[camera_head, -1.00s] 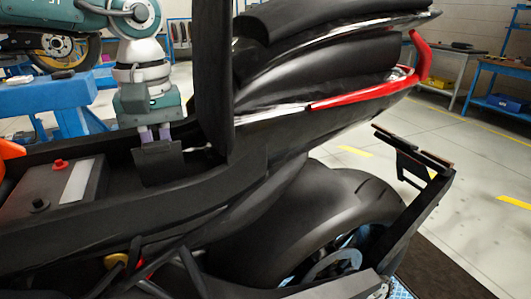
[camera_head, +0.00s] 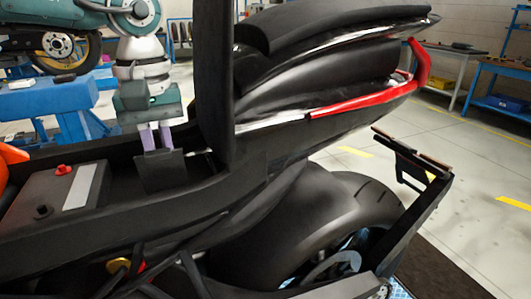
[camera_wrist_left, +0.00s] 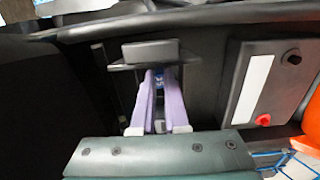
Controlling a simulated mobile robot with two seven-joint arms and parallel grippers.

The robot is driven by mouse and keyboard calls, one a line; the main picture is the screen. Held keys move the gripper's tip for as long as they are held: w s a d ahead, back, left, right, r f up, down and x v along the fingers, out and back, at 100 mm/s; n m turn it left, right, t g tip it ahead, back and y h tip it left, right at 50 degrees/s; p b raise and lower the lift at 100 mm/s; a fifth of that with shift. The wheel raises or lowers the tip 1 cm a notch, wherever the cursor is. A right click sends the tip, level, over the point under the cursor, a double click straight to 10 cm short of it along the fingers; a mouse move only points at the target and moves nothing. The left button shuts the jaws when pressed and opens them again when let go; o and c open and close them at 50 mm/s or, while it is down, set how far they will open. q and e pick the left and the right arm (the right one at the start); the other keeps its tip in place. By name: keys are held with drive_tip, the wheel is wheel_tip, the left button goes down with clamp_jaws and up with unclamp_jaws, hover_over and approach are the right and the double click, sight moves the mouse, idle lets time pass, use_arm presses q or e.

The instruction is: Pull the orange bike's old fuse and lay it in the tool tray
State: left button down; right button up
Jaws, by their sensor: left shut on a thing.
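My left gripper (camera_head: 157,148) points down into the open seat bay of the bike, its fingertips partly hidden by a black box (camera_head: 163,172). In the left wrist view the two pale purple fingers (camera_wrist_left: 158,82) close on a small blue piece, which looks like the fuse (camera_wrist_left: 159,73), beside the box's dark block (camera_wrist_left: 151,51). I cannot tell whether the fuse is clear of its socket. An orange body part (camera_head: 12,156) shows at the left edge. I cannot make out a tool tray. My right gripper is not in view.
A battery (camera_head: 62,192) with a red terminal sits in the bay left of the box. The upright black panel (camera_head: 213,75) stands close right of my left arm. A blue stand (camera_head: 45,97) is behind at left. Open floor (camera_head: 345,140) lies at right.

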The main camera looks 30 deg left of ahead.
use_arm(q)
drive_tip(key=shift+r+p, duration=1.7)
drive_tip(key=shift+r, duration=0.6)
